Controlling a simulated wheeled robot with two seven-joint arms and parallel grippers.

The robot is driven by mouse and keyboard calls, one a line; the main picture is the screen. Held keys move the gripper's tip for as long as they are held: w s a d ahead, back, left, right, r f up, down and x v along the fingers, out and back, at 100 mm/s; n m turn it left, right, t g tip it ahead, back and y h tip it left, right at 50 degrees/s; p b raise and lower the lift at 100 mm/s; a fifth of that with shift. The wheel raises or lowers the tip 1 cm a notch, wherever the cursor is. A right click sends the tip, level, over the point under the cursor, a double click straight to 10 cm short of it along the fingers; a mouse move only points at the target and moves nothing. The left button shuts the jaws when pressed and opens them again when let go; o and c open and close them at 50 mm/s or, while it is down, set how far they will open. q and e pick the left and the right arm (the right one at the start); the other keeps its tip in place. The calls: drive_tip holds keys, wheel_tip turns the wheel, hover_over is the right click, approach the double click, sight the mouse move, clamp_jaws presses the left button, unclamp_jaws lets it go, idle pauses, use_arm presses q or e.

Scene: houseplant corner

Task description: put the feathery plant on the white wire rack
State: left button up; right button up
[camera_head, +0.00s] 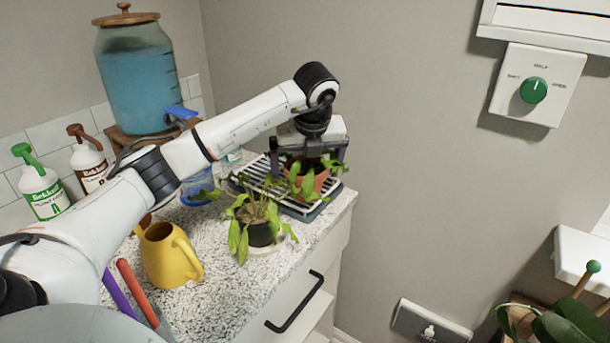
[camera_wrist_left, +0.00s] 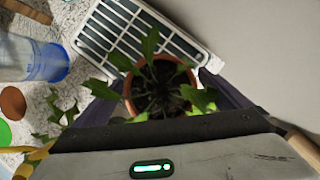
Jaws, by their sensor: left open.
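The feathery plant, with jagged green leaves in a terracotta pot (camera_head: 318,180), is upright at the white wire rack (camera_head: 297,208). It appears to stand on the rack's right part. The rack has white bars over a dark tray and also shows in the left wrist view (camera_wrist_left: 115,30). My left gripper (camera_head: 310,162) is open, pointing down, with one finger on each side of the pot. In the left wrist view the pot (camera_wrist_left: 133,104) lies between the dark fingers (camera_wrist_left: 165,88). The pot's underside is hidden. My right gripper is out of view.
A drooping plant in a black pot (camera_head: 260,235) stands on a pale saucer in front of the rack. A yellow watering can (camera_head: 170,262), a blue cup (camera_head: 198,188), pump bottles (camera_head: 42,192) and a glass dispenser (camera_head: 137,80) crowd the counter. The wall is close behind the rack.

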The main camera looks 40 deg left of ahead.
use_arm(q)
drive_tip(key=v, duration=0.9)
drive_tip(key=shift+s+d+r, duration=0.1)
drive_tip(key=shift+r, duration=0.25)
